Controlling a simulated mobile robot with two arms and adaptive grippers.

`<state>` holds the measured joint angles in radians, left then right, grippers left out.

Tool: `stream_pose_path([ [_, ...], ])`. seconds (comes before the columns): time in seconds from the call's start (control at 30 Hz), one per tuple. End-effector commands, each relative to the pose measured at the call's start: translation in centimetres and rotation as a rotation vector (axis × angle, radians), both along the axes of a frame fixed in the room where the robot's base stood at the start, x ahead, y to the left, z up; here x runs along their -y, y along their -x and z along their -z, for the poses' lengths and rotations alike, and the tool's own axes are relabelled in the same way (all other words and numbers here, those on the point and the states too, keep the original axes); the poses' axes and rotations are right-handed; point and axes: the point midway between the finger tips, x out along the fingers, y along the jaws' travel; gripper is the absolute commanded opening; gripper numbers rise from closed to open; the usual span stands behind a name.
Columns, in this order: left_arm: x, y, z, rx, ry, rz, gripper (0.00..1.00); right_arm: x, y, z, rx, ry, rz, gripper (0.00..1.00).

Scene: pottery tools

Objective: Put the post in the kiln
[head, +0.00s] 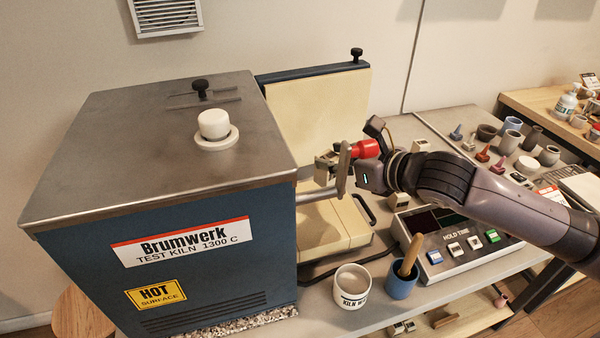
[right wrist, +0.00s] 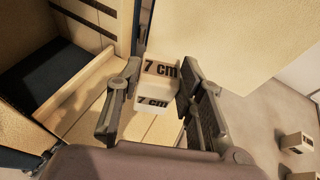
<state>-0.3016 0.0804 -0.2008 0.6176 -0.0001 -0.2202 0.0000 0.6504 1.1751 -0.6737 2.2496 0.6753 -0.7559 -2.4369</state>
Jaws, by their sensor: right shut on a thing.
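The post is a small cream block marked "7 cm" (right wrist: 160,70) in the right wrist view. My right gripper (right wrist: 158,106) is shut on it, with one finger on either side. In the head view my right gripper (head: 335,167) is at the right side of the kiln, in front of its open door (head: 318,105); the post is mostly hidden there. The kiln (head: 200,235) is a blue box with a grey metal top and a "Brumwerk" label. In the right wrist view its cream-lined opening (right wrist: 78,98) is left of the post. My left gripper is not in view.
Other small marked blocks (right wrist: 298,142) lie on the grey bench at right. A control box (head: 455,240), a white cup (head: 351,288) and a blue cup (head: 402,285) stand in front. Several pots and tools (head: 500,140) stand at the back right. A white knob (head: 214,125) sits on the kiln top.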

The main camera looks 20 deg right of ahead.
Motion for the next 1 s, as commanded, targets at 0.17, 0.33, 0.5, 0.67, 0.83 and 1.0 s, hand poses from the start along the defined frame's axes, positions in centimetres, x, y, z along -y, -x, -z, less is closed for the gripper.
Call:
stream_pose_path([
  [0.17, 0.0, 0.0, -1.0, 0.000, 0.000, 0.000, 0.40, -3.3, -2.3, -0.4, 0.002, -0.008, -0.004, 0.01],
  [0.33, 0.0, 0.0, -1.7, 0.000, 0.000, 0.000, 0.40, -6.0, -4.4, -0.3, 0.001, -0.005, -0.003, 0.01],
  [0.5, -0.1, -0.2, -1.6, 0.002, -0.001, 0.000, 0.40, -5.8, -4.4, 2.6, -0.003, 0.000, 0.001, 0.01],
  [0.67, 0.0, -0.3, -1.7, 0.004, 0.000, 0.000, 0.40, -5.8, -4.4, 3.8, -0.003, 0.000, 0.001, 0.01],
  [0.83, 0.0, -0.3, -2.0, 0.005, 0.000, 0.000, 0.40, -5.8, -4.3, 6.4, -0.005, -0.002, 0.002, 0.01],
  [1.0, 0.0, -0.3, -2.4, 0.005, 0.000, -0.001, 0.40, -6.1, -4.7, 6.9, 0.001, 0.000, 0.000, 0.01],
])
